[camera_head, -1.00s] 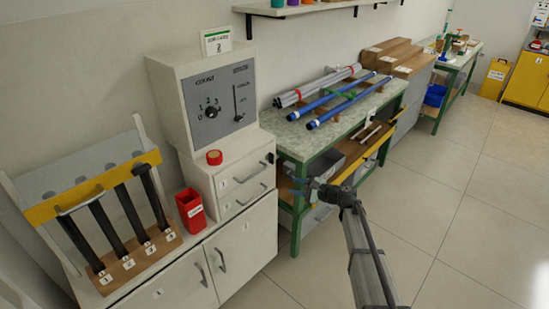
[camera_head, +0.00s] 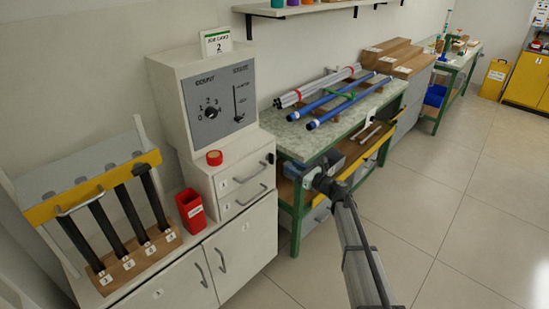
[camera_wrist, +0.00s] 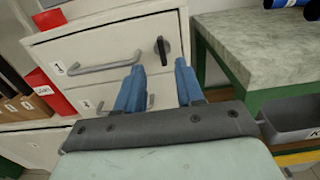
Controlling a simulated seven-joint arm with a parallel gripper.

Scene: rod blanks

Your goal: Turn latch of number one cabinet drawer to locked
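The number one drawer (camera_wrist: 105,50) is the upper white drawer of the cabinet, labelled 1, with a grey bar handle. It appears shut and also shows in the head view (camera_head: 238,176). Its latch (camera_wrist: 162,50) is a small black knob near the drawer's right edge, standing about upright in the wrist view. The latch is small in the head view (camera_head: 270,158). My gripper (camera_wrist: 158,70) is open and empty, its two blue fingers apart and pointing toward the drawer front. The latch appears just beyond the fingertips, between their lines, with no contact visible.
A green-framed bench (camera_head: 345,110) with rods stands right of the cabinet, close to my gripper. A second drawer (camera_head: 246,199) lies below. The floor at right is clear.

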